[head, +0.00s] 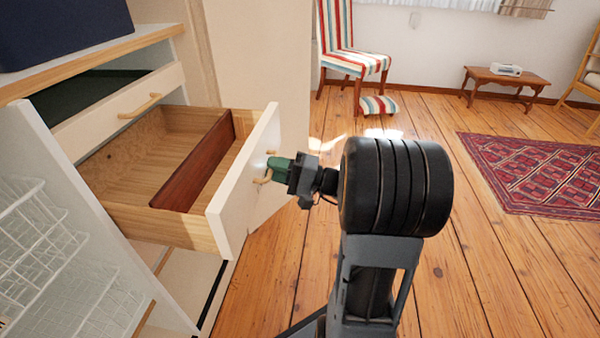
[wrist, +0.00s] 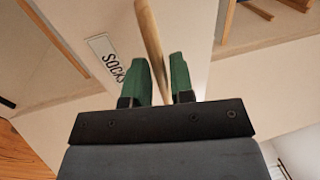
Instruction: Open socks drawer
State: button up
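The socks drawer (head: 242,192) has a white front and a light wood box, and is pulled well out of the cabinet. Its inside looks empty apart from a reddish-brown divider (head: 196,168). Its front carries a "SOCKS" label (wrist: 113,58), readable in the wrist view. My gripper (head: 275,168) has green fingers and is at the drawer's wooden handle (head: 262,180). Part of the handle is hidden by the fingers.
A shut upper drawer with a wooden handle (head: 140,106) is behind the open one. White wire baskets (head: 50,250) stand at the lower left. A striped chair (head: 350,50), a small table (head: 506,78) and a red rug (head: 540,165) are farther off. Wood floor (head: 440,120) is clear around my arm.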

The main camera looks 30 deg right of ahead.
jog(key=p+v, duration=0.2)
jog(key=v, duration=1.1)
jog(key=shift+a, duration=0.1)
jog(key=s+a+r+n+g+h+p, duration=0.3)
jog(key=a+r+n+g+h+p, duration=0.15)
jog(key=a+r+g+p, duration=1.15)
notch_tip(320, 180, up, 16)
jog(key=s+n+t+h+p, duration=0.1)
jog(key=n+t+h+p, duration=0.2)
jog(key=t+h+p, duration=0.3)
jog(key=h+p, duration=0.5)
jog(key=p, duration=0.8)
jog(key=shift+s+r+n+t, duration=0.15)
jog(key=shift+s+n+t, duration=0.1)
jog(key=shift+n+t, duration=0.1)
